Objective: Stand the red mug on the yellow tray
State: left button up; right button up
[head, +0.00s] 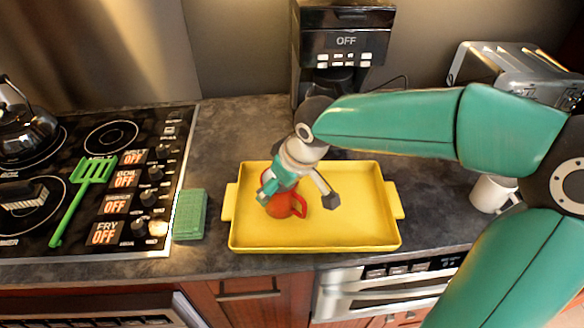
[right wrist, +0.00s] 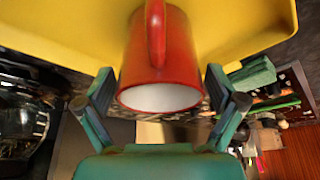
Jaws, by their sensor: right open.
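The red mug (head: 281,207) is on the yellow tray (head: 350,228), left of the tray's middle, and looks upright, its handle to the right. The gripper and wrist hide part of its top. My right gripper (head: 297,199) is above and around the mug, open, one finger on each side. In the right wrist view the red mug (right wrist: 165,60) lies between the spread fingers of the right gripper (right wrist: 160,88), its pale opening facing the camera, with gaps beside it. The yellow tray (right wrist: 50,35) is behind it. My left gripper is out of view.
A green sponge (head: 190,214) lies left of the tray, beside the stove (head: 110,215) with a green spatula (head: 80,195). A coffee maker (head: 345,45) stands behind. A white mug (head: 488,193) and a toaster (head: 510,65) are right. The tray's right half is bare.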

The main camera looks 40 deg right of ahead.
jog(key=v, duration=1.1)
jog(key=shift+s, duration=0.1)
